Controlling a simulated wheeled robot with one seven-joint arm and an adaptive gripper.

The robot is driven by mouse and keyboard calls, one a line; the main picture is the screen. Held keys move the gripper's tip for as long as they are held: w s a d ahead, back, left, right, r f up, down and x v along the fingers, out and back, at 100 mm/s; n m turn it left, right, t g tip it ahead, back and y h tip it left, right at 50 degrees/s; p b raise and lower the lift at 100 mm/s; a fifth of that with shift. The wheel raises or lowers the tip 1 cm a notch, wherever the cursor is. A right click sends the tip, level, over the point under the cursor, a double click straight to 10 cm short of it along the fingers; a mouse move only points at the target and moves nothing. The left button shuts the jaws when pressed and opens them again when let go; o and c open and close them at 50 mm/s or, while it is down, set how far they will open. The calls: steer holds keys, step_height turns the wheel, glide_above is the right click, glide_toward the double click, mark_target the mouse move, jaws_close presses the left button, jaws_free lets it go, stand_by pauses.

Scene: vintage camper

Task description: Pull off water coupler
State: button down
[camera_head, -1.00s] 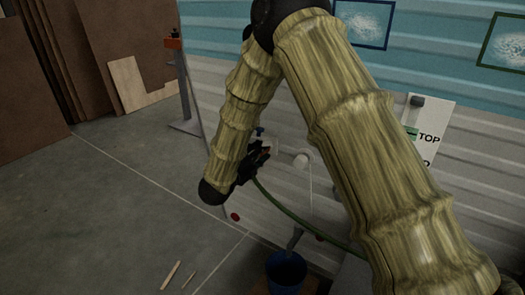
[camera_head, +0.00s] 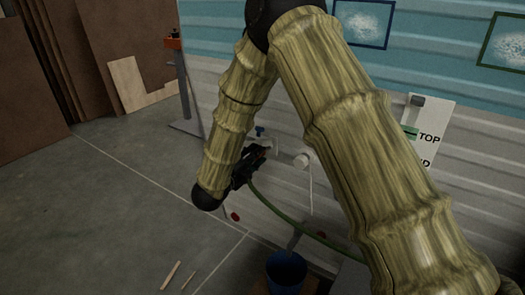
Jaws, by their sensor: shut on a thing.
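My gripper (camera_head: 257,158) is at the lower side of the camper wall (camera_head: 310,120), left of a white round fitting (camera_head: 302,160). A green hose (camera_head: 290,223) runs from my gripper down and to the right, behind my arm. The gripper is shut at the hose's upper end, where the water coupler would be. The coupler itself is too small and too covered by the fingers to make out. A small blue part (camera_head: 260,131) shows on the wall just above the gripper.
A blue bucket (camera_head: 287,272) stands on the floor below the hose. Two wooden sticks (camera_head: 171,275) lie on the floor to the left. The floor between is clear.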

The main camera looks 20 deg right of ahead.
steer(key=shift+s+a, duration=0.25)
stand_by(0.3)
steer(key=shift+v, duration=1.9)
